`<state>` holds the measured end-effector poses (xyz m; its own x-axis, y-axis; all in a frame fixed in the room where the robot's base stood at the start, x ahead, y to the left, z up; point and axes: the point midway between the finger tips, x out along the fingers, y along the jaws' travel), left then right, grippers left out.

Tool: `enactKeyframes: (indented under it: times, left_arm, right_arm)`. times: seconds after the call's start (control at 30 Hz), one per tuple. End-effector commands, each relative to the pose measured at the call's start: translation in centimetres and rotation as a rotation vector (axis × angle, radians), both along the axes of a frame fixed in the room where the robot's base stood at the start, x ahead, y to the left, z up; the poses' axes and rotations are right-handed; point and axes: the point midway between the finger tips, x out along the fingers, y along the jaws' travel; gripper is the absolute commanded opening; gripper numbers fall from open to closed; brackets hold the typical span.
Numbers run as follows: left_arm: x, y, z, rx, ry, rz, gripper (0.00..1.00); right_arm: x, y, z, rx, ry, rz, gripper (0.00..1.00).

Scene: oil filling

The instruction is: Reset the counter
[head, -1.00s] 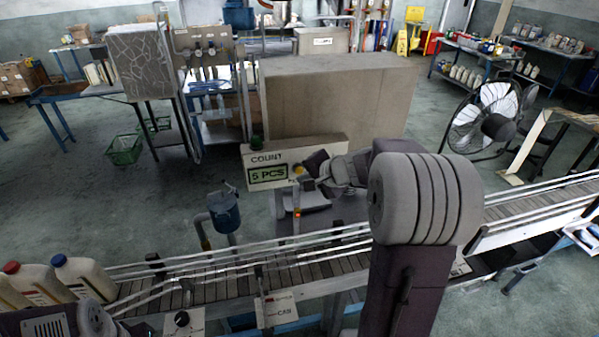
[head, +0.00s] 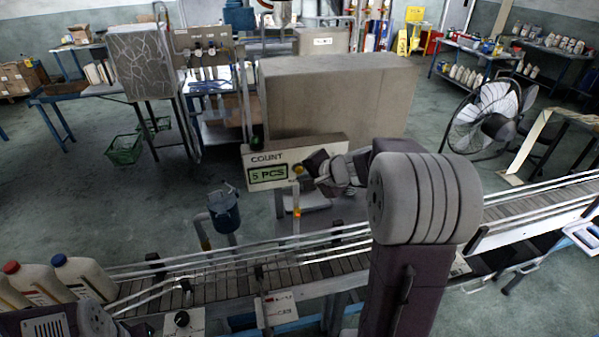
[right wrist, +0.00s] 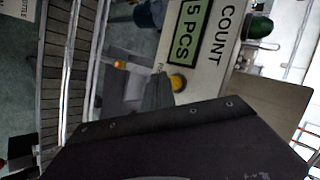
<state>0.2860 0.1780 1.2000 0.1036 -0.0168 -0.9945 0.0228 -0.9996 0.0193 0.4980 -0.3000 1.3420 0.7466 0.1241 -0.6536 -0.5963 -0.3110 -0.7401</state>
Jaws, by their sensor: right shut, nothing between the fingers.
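The counter (head: 322,150) is a pale box behind the conveyor. Its green display (head: 268,174) reads "5 PCS" under the word COUNT. A yellow button (head: 298,169) sits to the right of the display. My right gripper (head: 308,166) is shut and empty, right beside the button. In the right wrist view, its grey fingertips (right wrist: 160,82) are close to the yellow button (right wrist: 178,83); I cannot tell whether they touch it. The counter's display also shows in the right wrist view (right wrist: 186,38). My left gripper is out of view.
The conveyor (head: 240,284) runs across the front with metal guide rails. Bottles with red and blue caps (head: 85,280) stand at its left end. A large grey-brown box (head: 340,95) stands behind the counter. A green knob (right wrist: 258,27) sticks out at the counter's edge.

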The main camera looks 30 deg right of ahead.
Motion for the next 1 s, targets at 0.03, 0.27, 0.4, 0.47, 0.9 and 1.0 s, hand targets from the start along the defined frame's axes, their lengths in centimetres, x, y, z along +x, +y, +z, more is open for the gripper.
enactKeyframes:
  times: [0.03, 0.27, 0.4, 0.47, 0.9, 1.0]
  left_arm:
    - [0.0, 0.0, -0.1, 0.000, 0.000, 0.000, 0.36]
    - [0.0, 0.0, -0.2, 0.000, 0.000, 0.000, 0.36]
    - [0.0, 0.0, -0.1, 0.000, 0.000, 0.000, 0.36]
    - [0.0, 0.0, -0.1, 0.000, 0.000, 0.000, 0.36]
    - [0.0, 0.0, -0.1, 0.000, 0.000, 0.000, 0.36]
    - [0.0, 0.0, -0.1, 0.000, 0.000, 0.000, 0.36]
  right_arm:
    - [0.2, 0.0, 0.0, -0.001, 0.000, 0.001, 0.00]
    - [0.7, -0.2, 0.0, 0.000, 0.000, 0.000, 0.00]
    - [0.7, -0.2, 0.0, 0.000, 0.000, 0.000, 0.00]
    - [0.7, -0.2, 0.0, 0.000, 0.000, 0.000, 0.00]
    - [1.1, -0.2, 0.0, 0.000, 0.001, 0.001, 0.00]
    - [1.2, -0.3, 0.0, 0.000, 0.001, 0.001, 0.00]
